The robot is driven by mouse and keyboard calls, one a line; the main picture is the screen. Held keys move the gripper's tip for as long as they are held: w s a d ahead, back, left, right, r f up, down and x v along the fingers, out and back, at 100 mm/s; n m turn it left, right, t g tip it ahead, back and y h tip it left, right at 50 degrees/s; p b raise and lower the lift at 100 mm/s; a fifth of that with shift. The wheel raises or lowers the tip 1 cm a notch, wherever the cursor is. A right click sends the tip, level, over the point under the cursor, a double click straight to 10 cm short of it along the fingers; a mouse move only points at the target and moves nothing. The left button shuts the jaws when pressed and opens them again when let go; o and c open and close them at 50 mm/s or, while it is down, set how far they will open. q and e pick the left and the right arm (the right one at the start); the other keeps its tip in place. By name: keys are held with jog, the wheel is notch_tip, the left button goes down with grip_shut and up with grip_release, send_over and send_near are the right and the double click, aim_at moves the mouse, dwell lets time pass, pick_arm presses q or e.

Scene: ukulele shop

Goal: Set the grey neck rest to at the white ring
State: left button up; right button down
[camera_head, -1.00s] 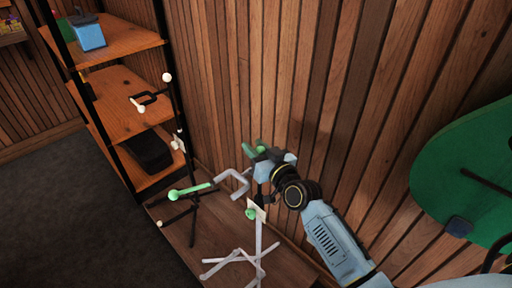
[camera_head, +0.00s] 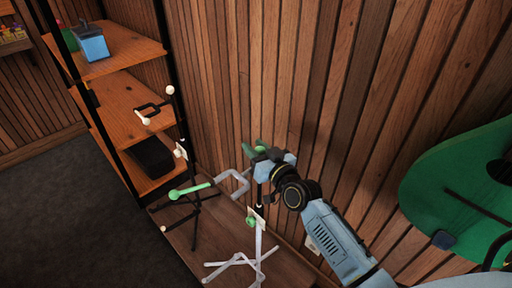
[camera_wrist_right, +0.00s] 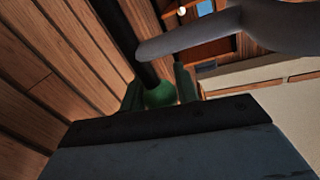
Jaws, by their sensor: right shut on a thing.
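The grey neck rest (camera_head: 235,183) is a square-cornered U-shaped yoke at the top of a grey stand (camera_head: 258,245) with splayed legs. My right gripper (camera_head: 258,155) is at the top of this stand, shut on a green knob (camera_wrist_right: 160,95) beside the dark pole. The rest shows as a large blurred grey bar (camera_wrist_right: 190,38) in the right wrist view. A white tag (camera_head: 257,216) and a second green knob (camera_head: 250,221) sit lower on the stand. I cannot make out the white ring clearly. My left gripper is not in view.
A black stand (camera_head: 186,160) with a green-tipped arm (camera_head: 190,191) stands close on the left, before a wooden shelf (camera_head: 125,105). The plank wall (camera_head: 340,100) is close behind. A green ukulele (camera_head: 450,180) hangs at right.

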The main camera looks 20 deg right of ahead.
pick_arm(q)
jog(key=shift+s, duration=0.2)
pick_arm(e)
jog(key=shift+r, duration=0.2)
jog(key=c, duration=1.1)
grip_release()
jog(key=shift+f, duration=0.1)
jog(key=shift+o, duration=0.2)
jog(key=shift+s, duration=0.15)
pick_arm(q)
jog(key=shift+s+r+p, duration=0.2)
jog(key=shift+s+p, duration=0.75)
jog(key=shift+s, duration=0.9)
pick_arm(e)
jog(key=s+d, duration=0.2)
jog(key=s, duration=1.1)
